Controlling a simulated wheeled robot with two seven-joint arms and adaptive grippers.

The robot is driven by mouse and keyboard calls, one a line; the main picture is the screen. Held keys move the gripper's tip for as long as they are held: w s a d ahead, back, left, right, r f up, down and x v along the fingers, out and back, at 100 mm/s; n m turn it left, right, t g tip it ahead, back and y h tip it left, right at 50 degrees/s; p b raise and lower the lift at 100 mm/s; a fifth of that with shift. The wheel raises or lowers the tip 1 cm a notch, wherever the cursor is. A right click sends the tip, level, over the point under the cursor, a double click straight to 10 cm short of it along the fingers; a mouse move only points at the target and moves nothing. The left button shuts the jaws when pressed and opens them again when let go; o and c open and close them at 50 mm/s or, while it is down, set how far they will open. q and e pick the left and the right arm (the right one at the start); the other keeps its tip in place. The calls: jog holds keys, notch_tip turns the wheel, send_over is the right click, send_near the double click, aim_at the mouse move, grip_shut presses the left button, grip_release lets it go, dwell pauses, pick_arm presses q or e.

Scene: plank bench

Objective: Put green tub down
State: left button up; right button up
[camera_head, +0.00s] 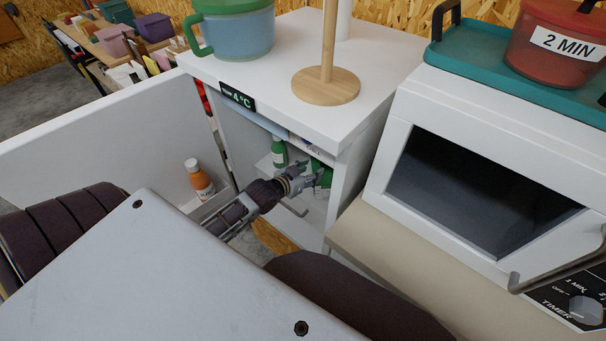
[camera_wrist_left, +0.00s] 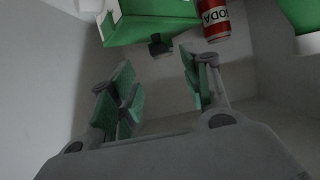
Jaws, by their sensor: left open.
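The green tub (camera_wrist_left: 150,28) is at the top of the left wrist view, just beyond my fingers, and its upper part is cut off by the frame. A small dark piece shows at its lower edge. In the head view, a green patch that seems to be the tub (camera_head: 321,172) shows inside the small white fridge (camera_head: 370,165), partly hidden by my gripper. My left gripper (camera_head: 311,180) reaches into the open fridge. In the left wrist view my left gripper (camera_wrist_left: 158,68) is open, with nothing between its green-padded fingers. My right gripper is not in view.
A red soda can (camera_wrist_left: 214,20) stands right of the tub. A green bottle (camera_head: 279,153) is in the fridge; an orange bottle (camera_head: 199,178) sits in the open door's (camera_head: 90,145) rack. A wooden stand (camera_head: 325,87) and blue pot (camera_head: 237,35) are on top. A white oven (camera_head: 490,160) stands right.

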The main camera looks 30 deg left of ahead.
pick_arm(q)
jog(key=v, duration=0.3)
jog(key=shift+s+r, duration=0.1)
jog(key=shift+s, duration=0.2)
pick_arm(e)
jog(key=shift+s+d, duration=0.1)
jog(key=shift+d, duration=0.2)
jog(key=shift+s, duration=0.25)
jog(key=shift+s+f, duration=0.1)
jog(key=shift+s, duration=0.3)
